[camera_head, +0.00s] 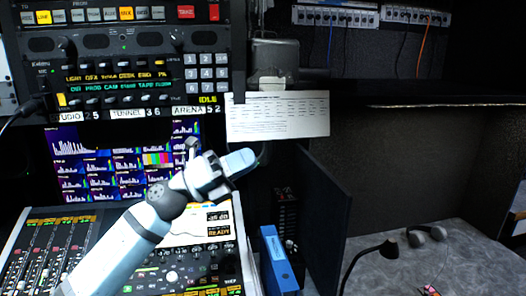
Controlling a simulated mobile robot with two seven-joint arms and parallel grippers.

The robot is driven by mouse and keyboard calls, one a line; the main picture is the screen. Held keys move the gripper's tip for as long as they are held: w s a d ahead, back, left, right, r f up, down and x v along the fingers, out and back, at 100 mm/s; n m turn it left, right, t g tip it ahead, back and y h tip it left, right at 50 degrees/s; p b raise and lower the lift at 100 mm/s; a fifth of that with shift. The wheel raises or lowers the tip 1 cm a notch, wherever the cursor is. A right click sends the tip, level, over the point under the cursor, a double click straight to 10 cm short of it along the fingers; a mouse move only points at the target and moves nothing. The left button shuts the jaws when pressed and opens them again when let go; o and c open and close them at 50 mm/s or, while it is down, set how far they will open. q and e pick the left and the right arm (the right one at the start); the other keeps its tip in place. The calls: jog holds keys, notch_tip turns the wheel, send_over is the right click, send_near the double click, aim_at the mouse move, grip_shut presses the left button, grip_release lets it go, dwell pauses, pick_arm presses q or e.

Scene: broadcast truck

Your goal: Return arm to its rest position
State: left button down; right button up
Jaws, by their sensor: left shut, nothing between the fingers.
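My left arm (130,238) comes in from the lower left and reaches up in front of the mixing console and the monitor screen. My left gripper (243,159) is shut and empty, its bluish fingers pointing right, just below the white printed sheet in the picture. I cannot tell how far it is from the sheet or the panel behind. My right gripper is not in view.
A mixing console (185,268) with faders fills the lower left, below a screen of level meters (85,170) and an intercom panel (125,45). A printed sheet (285,117), a blue binder (280,262), a black lamp (386,250) and headphones (428,233) stand to the right.

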pick_arm(q)
jog(key=s+a+f+n+t+y+p, duration=0.1)
jog(key=s+a+f+n+t+y, duration=0.25)
jog(key=f+n, duration=0.65)
jog(key=a+f+n+t+y+p, duration=0.1)
jog(key=a+f+n+t+y, duration=0.2)
jog(key=f+n+t+y, duration=0.45)
jog(key=s+a+f+n+t+y+p, duration=0.1)
jog(key=s+a+f+n+t+y, duration=0.2)
jog(key=f+n, duration=0.85)
jog(key=s+a+f+n+g+y, duration=0.2)
jog(key=s+a+f+n+g, duration=0.1)
jog(key=s+f, duration=0.7)
jog(key=s+a+f+n+g+y+p, duration=0.1)
jog(key=s+a+f+n+g+y, duration=0.2)
jog(key=s+f, duration=0.8)
jog(key=n+g, duration=0.2)
jog(key=n, duration=0.1)
jog(key=shift+a+f+n, duration=0.35)
jog(key=shift+n, duration=0.05)
